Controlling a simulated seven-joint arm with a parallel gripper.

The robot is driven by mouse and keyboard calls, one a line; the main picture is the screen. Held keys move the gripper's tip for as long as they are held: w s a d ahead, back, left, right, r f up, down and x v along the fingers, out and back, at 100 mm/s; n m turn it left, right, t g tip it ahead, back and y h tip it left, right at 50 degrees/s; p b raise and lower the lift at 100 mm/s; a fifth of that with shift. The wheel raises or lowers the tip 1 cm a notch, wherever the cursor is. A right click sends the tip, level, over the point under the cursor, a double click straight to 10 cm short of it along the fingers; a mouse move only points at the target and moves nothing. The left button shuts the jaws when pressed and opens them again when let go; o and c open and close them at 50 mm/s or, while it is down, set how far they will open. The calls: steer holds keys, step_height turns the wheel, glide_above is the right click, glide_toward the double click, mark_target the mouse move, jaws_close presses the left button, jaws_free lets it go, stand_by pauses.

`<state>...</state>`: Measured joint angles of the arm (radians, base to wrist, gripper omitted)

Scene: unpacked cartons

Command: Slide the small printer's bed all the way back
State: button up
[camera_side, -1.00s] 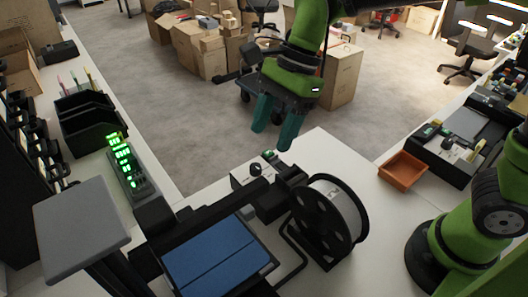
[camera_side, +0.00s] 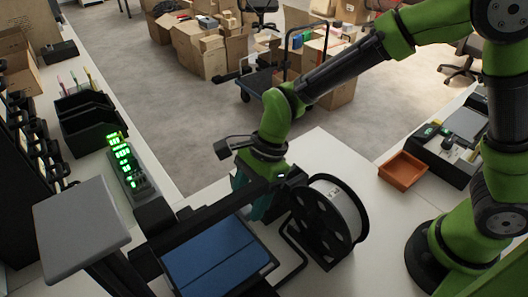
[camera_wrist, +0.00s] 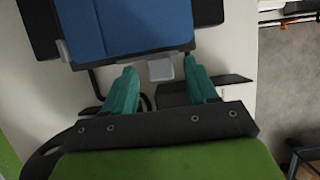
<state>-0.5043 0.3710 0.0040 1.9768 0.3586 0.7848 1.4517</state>
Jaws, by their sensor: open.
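The small printer's flat blue bed (camera_side: 217,258) lies at the bottom of the side view, in a dark frame under a dark crossbar (camera_side: 195,222). The bed also fills the top of the wrist view (camera_wrist: 145,25). A small pale tab (camera_wrist: 160,69) sticks out from the bed's near edge. My gripper (camera_side: 255,200) is low beside the printer, behind the crossbar in the side view. In the wrist view its teal fingers (camera_wrist: 161,72) are apart, one on each side of the tab, with gaps visible. The crossbar partly hides the fingers in the side view.
A white filament spool on a black holder (camera_side: 328,220) stands close to the right of my gripper. A grey plate (camera_side: 80,230) stands left of the printer. An orange tray (camera_side: 402,170) sits farther right, with clear white tabletop between.

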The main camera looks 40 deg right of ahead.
steer(key=shift+a+f, duration=0.2)
steer(key=shift+f, duration=0.35)
jaws_close()
